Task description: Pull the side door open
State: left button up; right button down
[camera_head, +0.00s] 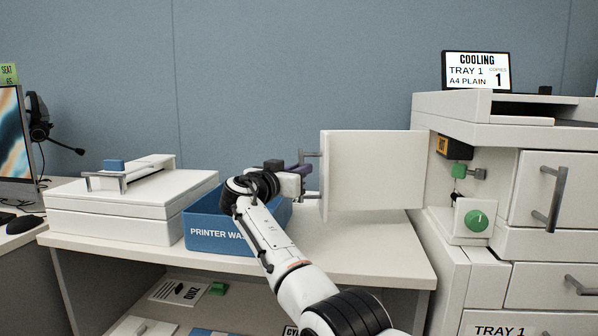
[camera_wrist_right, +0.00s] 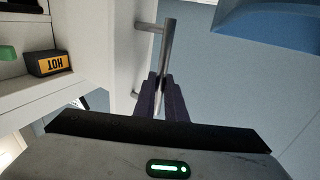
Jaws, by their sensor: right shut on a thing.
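The side door (camera_head: 375,172) is a flat white panel that stands swung out from the left side of the white printer (camera_head: 505,230). In the right wrist view, the door (camera_wrist_right: 112,45) is left of my fingers. Its grey bar handle (camera_head: 311,154) is on the door's far-left face and shows in the wrist view (camera_wrist_right: 167,42). My right gripper (camera_head: 303,170) is shut on this handle, with the bar between its dark fingers (camera_wrist_right: 161,84). The left gripper is not in view.
A blue printer waste bin (camera_head: 205,232) stands below my right gripper. A white lidded box (camera_head: 115,208) is left of it. Inside the printer are a HOT-labelled block (camera_head: 455,147), a small green part (camera_head: 460,171) and a green knob (camera_head: 477,220). Bare tabletop (camera_head: 385,250) lies under the door.

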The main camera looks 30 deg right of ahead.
jog(key=shift+s+d, duration=0.15)
jog(key=shift+d, duration=0.2)
jog(key=c, duration=1.8)
grip_release()
jog(key=shift+d, duration=0.1)
jog(key=shift+a, duration=0.35)
